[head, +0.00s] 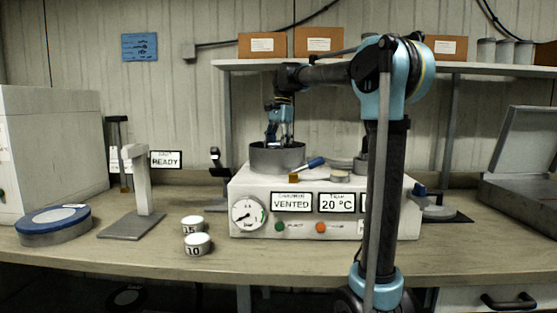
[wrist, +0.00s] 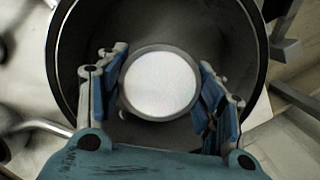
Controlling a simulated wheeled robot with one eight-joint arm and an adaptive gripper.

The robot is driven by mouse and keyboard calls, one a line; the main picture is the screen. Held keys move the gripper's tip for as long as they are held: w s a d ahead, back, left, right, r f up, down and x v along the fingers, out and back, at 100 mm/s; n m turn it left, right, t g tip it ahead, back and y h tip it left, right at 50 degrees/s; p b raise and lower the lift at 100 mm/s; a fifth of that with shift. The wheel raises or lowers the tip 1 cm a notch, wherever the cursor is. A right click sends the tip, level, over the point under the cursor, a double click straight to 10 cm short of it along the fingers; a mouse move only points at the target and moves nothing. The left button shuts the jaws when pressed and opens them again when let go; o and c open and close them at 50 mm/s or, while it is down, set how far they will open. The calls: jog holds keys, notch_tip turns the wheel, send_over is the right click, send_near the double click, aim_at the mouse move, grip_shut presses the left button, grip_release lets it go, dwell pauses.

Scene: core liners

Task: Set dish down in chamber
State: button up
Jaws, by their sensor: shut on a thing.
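In the wrist view a small round dish (wrist: 160,84) with a white face and grey rim sits between the fingers of my gripper (wrist: 160,92). The gripper is shut on it, one finger pad at each side. Around and below them is the dark inside of the round chamber (wrist: 232,30). In the head view the chamber (head: 277,158) is a grey open cylinder on top of the white instrument. My gripper (head: 279,140) points down into its mouth there. The dish is hidden by the chamber wall in the head view. I cannot tell whether the dish touches the chamber floor.
The white instrument (head: 300,228) shows "VENTED" and "20 °C". A blue-handled tool (head: 307,168) lies on its top. A blue-topped round lid (head: 53,224), a stand (head: 138,200) and weights marked 15 and 10 (head: 197,244) are at left. A shelf (head: 480,67) with boxes is behind.

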jog(key=shift+f, duration=2)
jog(key=shift+f, duration=0.1)
jog(key=o, duration=1.1)
jog(key=shift+o, duration=0.2)
jog(key=r, duration=0.4)
jog(key=d+r, duration=0.1)
jog(key=r, duration=0.3)
jog(key=w+r, duration=0.1)
jog(key=r, duration=0.3)
jog(key=shift+w+d, duration=0.1)
jog(key=shift+d, duration=0.1)
